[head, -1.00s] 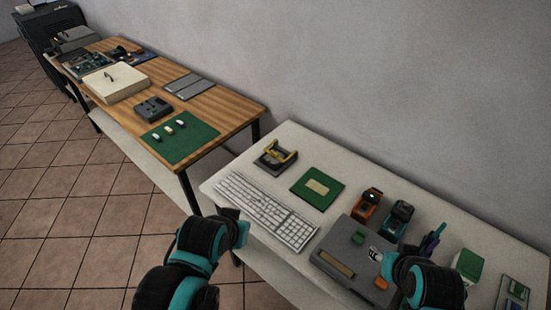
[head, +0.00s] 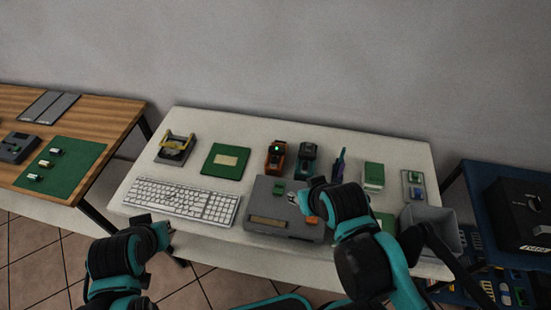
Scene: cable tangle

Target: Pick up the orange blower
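The orange blower (head: 275,159) stands at the back middle of the white table, orange with a dark top and a small green spot. A similar teal device (head: 306,161) stands just to its right. My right gripper (head: 301,201) is over the grey case, in front of the teal device and apart from the blower. My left gripper (head: 160,226) is near the table's front left edge, in front of the keyboard and far from the blower. The fingers of both are too small and dark to tell open from shut.
The white table (head: 206,124) also holds a keyboard (head: 182,199), a grey case (head: 262,211) in front of the blower, a green board (head: 226,161), a yellow-handled device (head: 175,149) and a grey bin (head: 433,227). Bare tabletop lies behind the blower, before the wall.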

